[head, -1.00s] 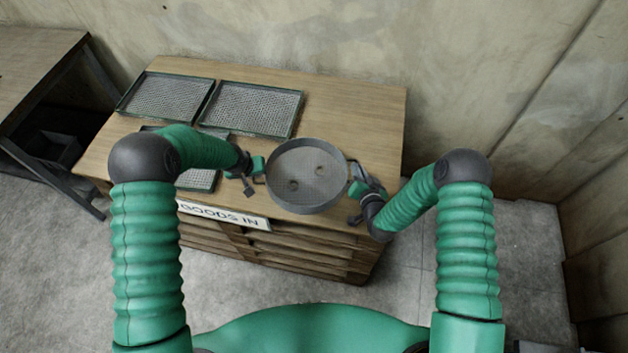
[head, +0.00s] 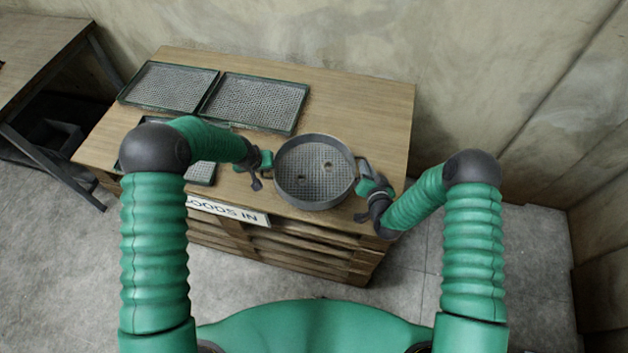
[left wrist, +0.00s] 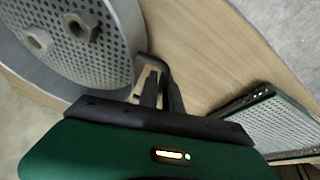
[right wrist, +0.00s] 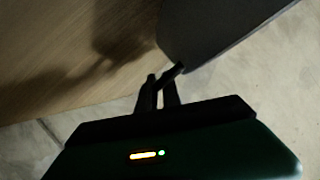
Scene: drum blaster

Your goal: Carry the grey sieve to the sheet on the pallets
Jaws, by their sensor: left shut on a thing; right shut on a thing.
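The round grey sieve (head: 314,190) is at the front right part of the wooden sheet (head: 350,105) on the pallets (head: 310,257). Two nut-like parts lie on its mesh, clearer in the left wrist view (left wrist: 80,27). My left gripper (head: 263,170) is shut on the handle at the sieve's left side; the left wrist view shows the fingers (left wrist: 160,85) on it. My right gripper (head: 368,182) is shut on the right handle, and its fingers (right wrist: 160,92) show in the right wrist view. I cannot tell whether the sieve's underside touches the sheet.
Mesh trays with green rims (head: 168,87) (head: 254,103) lie on the back left of the sheet, and another is partly hidden by my left arm. A white sign (head: 228,211) hangs at the front edge. The back right of the sheet is clear. A dark table stands far left.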

